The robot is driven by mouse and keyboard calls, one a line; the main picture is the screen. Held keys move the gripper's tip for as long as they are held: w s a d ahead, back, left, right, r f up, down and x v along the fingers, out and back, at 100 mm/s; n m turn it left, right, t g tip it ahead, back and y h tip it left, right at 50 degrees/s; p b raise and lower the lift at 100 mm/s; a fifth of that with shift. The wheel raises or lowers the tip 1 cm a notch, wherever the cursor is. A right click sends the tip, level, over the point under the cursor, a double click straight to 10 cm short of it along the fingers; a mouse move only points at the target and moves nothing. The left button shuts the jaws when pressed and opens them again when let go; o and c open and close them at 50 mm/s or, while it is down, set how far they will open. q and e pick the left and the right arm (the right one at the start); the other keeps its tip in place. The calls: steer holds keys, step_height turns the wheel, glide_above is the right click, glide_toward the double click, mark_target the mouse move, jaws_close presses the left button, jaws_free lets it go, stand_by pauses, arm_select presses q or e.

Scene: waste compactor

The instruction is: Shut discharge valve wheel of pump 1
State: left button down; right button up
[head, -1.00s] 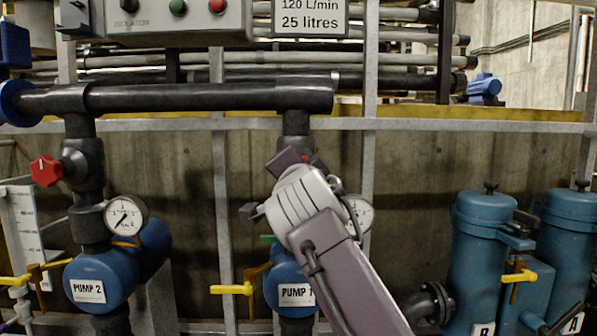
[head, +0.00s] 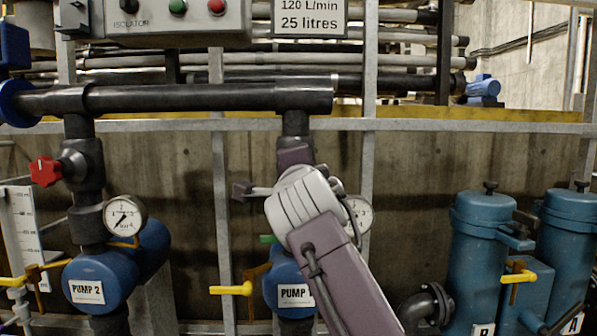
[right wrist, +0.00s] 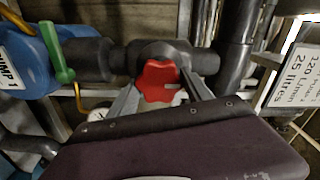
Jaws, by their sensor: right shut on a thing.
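The red valve wheel of pump 1 (right wrist: 158,80) shows in the right wrist view, on a dark valve body. The fingers of my right gripper (right wrist: 163,87) are on either side of it and shut on it. In the head view my right wrist (head: 305,205) covers the wheel and the fingertips. The blue pump 1 (head: 282,278) with its label sits below the wrist. Its riser pipe (head: 296,124) comes down from the black header pipe (head: 200,97). My left gripper is not in view.
Pump 2 (head: 100,270) with its own red wheel (head: 45,171) stands at the left. A pressure gauge (head: 360,214) sits just right of my wrist. A yellow-handled valve (head: 231,290) is left of pump 1. Blue-green canisters (head: 482,255) stand at the right.

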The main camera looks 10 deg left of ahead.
steer(key=shift+f, duration=0.1)
steer(key=o, duration=1.4)
steer(key=shift+c, duration=0.2)
